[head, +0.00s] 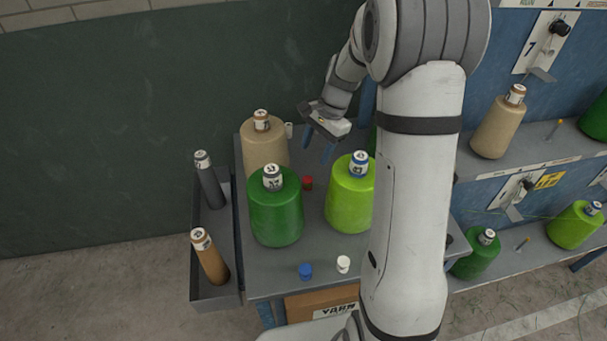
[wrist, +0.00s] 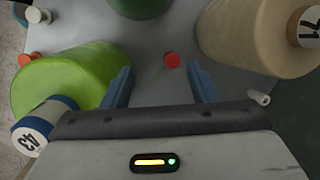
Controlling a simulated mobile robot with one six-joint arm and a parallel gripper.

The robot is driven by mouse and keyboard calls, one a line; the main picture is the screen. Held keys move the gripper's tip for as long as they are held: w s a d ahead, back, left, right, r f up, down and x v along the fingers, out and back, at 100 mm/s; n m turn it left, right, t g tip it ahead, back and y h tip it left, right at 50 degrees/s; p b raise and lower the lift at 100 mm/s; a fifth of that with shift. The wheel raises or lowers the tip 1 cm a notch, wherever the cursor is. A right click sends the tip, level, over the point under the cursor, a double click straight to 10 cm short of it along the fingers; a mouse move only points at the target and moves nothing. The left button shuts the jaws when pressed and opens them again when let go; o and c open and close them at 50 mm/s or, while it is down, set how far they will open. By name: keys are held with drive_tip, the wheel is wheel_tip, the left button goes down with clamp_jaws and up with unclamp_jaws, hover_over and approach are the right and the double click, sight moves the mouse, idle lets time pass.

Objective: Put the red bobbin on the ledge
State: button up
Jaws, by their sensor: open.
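The red bobbin (head: 308,183) is small and stands on the grey table (head: 265,284) between the dark green and lime green yarn cones. It also shows in the wrist view (wrist: 172,61), beyond and between my fingertips. My gripper (head: 320,150) is above the back of the table, pointing down, with its blue fingers apart and nothing between them. The fingers show in the wrist view too (wrist: 160,80). A grey shelf (head: 545,150) runs along the blue panel at right; I cannot tell whether it is the ledge.
A dark green cone (head: 275,212), a lime cone (head: 349,200) and a tan cone (head: 264,150) stand around the bobbin. Blue (head: 305,271) and white (head: 343,264) bobbins are at the front. A side tray (head: 215,291) holds two tubes. My arm hides the table's right part.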

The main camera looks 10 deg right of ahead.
sight(308, 179)
drive_tip(key=w+f+m, duration=0.1)
drive_tip(key=f, duration=0.4)
drive_tip(key=w+f+m, duration=0.1)
drive_tip(key=f, duration=0.4)
drive_tip(key=w+a+f+m+y, duration=0.1)
drive_tip(key=w+f, duration=0.1)
drive_tip(key=f, duration=0.4)
drive_tip(key=shift+g+p, duration=0.3)
drive_tip(key=shift+g, duration=0.1)
drive_tip(key=shift+c, duration=0.3)
drive_tip(key=c, duration=1.1)
